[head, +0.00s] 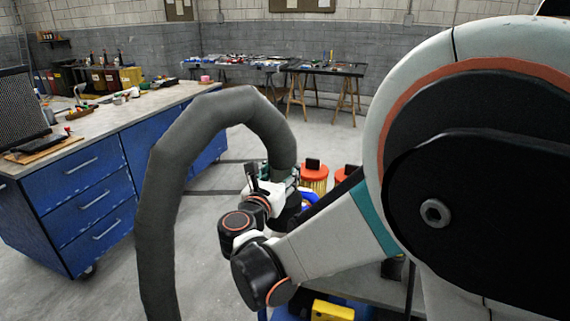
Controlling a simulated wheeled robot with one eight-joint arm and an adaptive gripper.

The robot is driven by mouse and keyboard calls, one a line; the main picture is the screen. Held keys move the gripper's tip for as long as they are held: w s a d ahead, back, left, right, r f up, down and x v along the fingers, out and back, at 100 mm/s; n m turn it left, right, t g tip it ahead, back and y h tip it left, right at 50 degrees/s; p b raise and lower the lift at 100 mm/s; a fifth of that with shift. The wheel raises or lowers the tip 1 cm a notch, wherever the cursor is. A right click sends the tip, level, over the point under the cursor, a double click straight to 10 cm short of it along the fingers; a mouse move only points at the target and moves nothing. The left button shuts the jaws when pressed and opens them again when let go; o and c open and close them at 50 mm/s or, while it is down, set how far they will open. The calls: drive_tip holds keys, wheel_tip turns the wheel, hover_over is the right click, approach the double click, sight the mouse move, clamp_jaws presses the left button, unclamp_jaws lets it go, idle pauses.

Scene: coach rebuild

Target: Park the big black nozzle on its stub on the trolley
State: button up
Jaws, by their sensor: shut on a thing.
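A thick grey hose (215,108) arches up from the bottom edge and comes down to my gripper (270,188) at the picture's centre. My gripper is shut at the hose's lower end, on the big black nozzle (289,208), which shows only as a dark piece beside the fingers. My wrist and arm hide most of it. The trolley (375,288) shows in part below and behind my arm, with a grey top. The stub cannot be made out; I cannot tell how far the nozzle is from it.
Orange-lidded canisters (313,176) stand just behind my gripper. A yellow block (332,311) lies low at the front. A blue drawer bench (90,195) with tools fills the left. Trestle tables (325,68) stand at the back. The floor between is clear.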

drive_tip(key=shift+f+b, duration=1.5)
drive_tip(key=shift+f, duration=0.75)
drive_tip(key=shift+s+f, duration=0.1)
drive_tip(key=shift+f, duration=0.05)
drive_tip(key=shift+f+b, duration=0.75)
drive_tip(key=shift+f, duration=0.15)
drive_tip(key=shift+f, duration=0.1)
drive_tip(key=shift+f, duration=1.35)
drive_tip(key=shift+f, duration=0.15)
drive_tip(key=shift+f, duration=1.3)
drive_tip(key=shift+f, duration=1.15)
